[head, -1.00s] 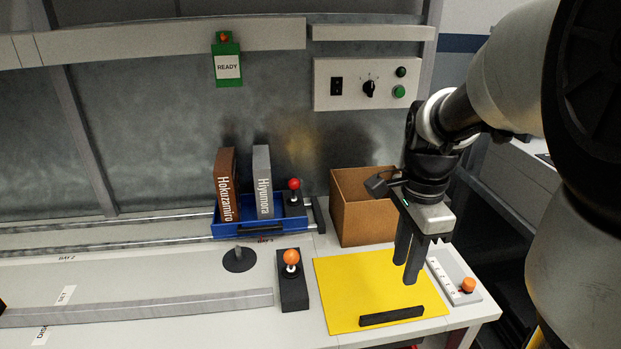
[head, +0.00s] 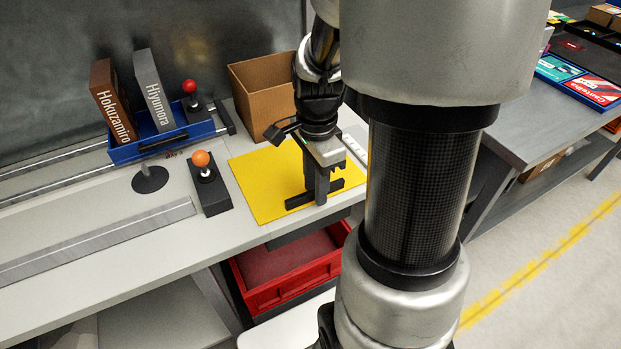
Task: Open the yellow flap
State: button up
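The yellow flap (head: 265,181) lies flat in the worktop near its front edge. Its black bar handle (head: 298,201) runs along the flap's front side. My gripper (head: 321,196) points down at the handle, with its fingers overlapping the handle's middle in the picture. One finger largely hides the other, so I cannot tell whether they are closed on the bar or only beside it.
A cardboard box (head: 262,92) stands behind the flap. A black block with an orange-knobbed lever (head: 203,165) stands to its left. A blue tray (head: 158,146) with two upright books is farther left. A red crate (head: 291,274) sits below the worktop's front edge.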

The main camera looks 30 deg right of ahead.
grip_shut()
jog(key=shift+r, duration=0.15)
